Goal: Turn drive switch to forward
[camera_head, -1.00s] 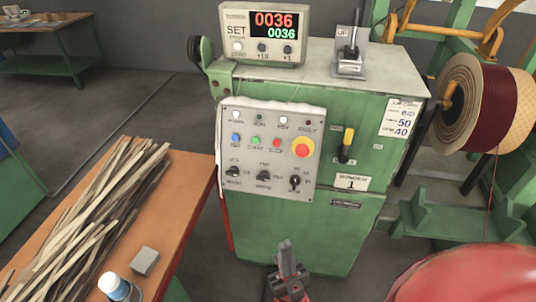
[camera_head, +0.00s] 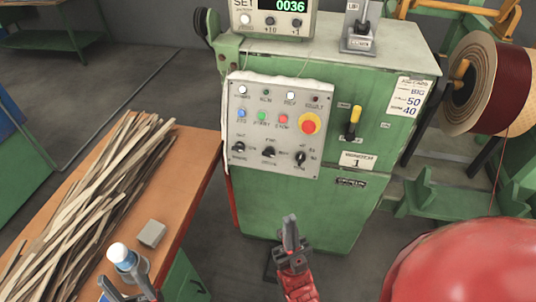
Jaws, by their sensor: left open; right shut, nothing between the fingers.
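The control panel (camera_head: 278,128) is on the front of the green machine (camera_head: 340,205). Three black rotary switches sit along its bottom row: a left one (camera_head: 238,147), a middle one (camera_head: 268,152) and a right one (camera_head: 300,158). Their labels are too small to read surely, so I cannot tell which is the drive switch or its setting. My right gripper (camera_head: 290,220) is shut and empty, in front of and below the panel, apart from it. My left gripper (camera_head: 125,287) is open at the bottom left, close to the bottle, with nothing seen held.
An orange table (camera_head: 190,160) at left bears wooden strips (camera_head: 85,205), a grey block (camera_head: 151,233) and a white-capped bottle (camera_head: 128,262). The panel also has a red stop button (camera_head: 310,123); a yellow-handled lever (camera_head: 354,118) is right of it. A wire spool (camera_head: 478,85) stands right.

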